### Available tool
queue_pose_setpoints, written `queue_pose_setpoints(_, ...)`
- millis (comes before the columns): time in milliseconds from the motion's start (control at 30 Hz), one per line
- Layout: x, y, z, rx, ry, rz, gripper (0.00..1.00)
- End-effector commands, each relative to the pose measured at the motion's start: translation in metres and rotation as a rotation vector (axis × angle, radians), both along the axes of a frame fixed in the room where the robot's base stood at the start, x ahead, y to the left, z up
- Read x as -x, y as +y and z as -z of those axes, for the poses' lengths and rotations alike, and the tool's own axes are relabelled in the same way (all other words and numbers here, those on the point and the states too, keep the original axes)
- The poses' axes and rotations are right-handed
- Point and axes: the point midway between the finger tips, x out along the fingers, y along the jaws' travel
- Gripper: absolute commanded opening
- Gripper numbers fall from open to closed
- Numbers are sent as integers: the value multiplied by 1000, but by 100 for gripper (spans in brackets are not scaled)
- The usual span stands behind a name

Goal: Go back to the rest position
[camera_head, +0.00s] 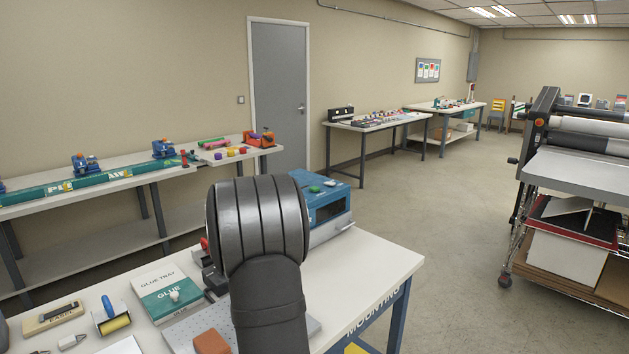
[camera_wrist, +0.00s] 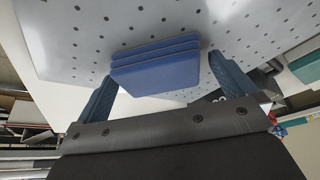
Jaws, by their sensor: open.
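In the wrist view my gripper (camera_wrist: 162,66) is open, with one dark blue finger on each side of a blue ridged block (camera_wrist: 155,62). A narrow gap shows between the block and each finger. The block is by a light grey perforated plate (camera_wrist: 60,45); I cannot tell whether it rests on it. In the head view my dark arm stands over the near bench (camera_head: 385,262) and hides the gripper and the block. Part of the perforated plate (camera_head: 183,332) shows beside the arm.
A glue tray box (camera_head: 165,294), a blue-handled roller (camera_head: 112,318) and an orange-brown block (camera_head: 210,342) lie left of the arm. A blue machine (camera_head: 328,205) stands behind it. A large roller machine (camera_head: 580,150) is at right. Open floor (camera_head: 430,215) lies between.

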Motion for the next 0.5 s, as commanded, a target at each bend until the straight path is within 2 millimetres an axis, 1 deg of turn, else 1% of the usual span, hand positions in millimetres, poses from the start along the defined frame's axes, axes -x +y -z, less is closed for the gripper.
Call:
queue_pose_setpoints(133,1,0,-2,0,0,0,100)
queue_pose_setpoints(233,3,0,-8,0,-1,0,100)
queue_pose_setpoints(367,9,0,-23,-1,-2,1,100)
queue_pose_setpoints(500,17,0,-44,-2,-3,0,100)
